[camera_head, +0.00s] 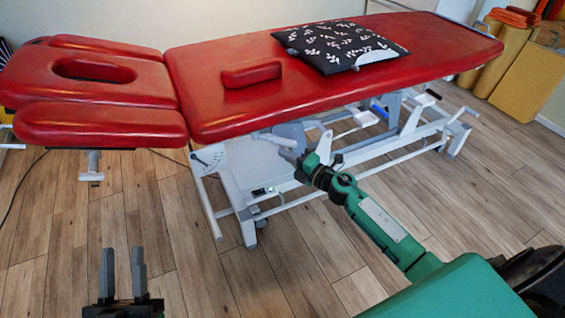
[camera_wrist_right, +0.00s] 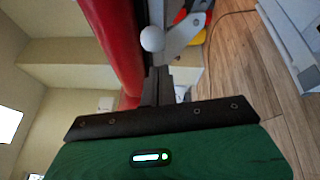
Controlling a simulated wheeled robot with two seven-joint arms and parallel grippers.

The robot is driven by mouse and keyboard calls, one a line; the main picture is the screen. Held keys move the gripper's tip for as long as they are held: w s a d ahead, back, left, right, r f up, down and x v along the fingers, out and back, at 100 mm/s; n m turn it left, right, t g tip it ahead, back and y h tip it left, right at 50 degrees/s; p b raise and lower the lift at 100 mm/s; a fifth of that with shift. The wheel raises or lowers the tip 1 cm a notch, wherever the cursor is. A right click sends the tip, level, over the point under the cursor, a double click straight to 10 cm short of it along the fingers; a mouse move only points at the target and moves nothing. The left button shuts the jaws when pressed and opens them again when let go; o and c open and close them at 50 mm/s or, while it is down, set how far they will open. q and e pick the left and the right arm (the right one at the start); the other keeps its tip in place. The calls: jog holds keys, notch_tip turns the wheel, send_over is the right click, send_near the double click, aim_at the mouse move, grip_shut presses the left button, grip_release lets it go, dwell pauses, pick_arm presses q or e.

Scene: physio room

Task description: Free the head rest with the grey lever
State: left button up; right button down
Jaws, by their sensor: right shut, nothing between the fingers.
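The red head rest (camera_head: 140,88) with its face hole is at the left end of the red treatment table (camera_head: 215,110) in the head view. It lies about level with the table top. My right gripper (camera_head: 290,148) is under the table's near edge, its fingers shut and empty. In the right wrist view the fingers (camera_wrist_right: 158,85) point at a pale round knob (camera_wrist_right: 152,39) close beyond their tips; I cannot tell whether they touch. I cannot clearly make out the grey lever, or whether this knob is its end. My left gripper (camera_head: 123,272) is open and empty above the floor.
A white toothed plate (camera_head: 207,159) hangs below the table near the head rest joint. The white frame (camera_head: 235,195) stands under the table. A black patterned cushion (camera_head: 335,45) and a small red pad (camera_head: 251,74) lie on top. The near floor is clear.

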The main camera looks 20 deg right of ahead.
pick_arm(q)
jog(key=r+t, duration=0.1)
jog(key=s+a+r+t, duration=0.1)
jog(key=r, duration=0.1)
jog(key=shift+s+a+r+t+b, duration=0.25)
jog(key=shift+r+t+b, duration=0.05)
jog(key=shift+r+t, duration=0.1)
pick_arm(e)
jog(key=shift+w+d, duration=0.5)
jog(key=shift+d, duration=0.4)
jog(key=shift+d+r, duration=0.1)
jog(key=shift+r, duration=0.05)
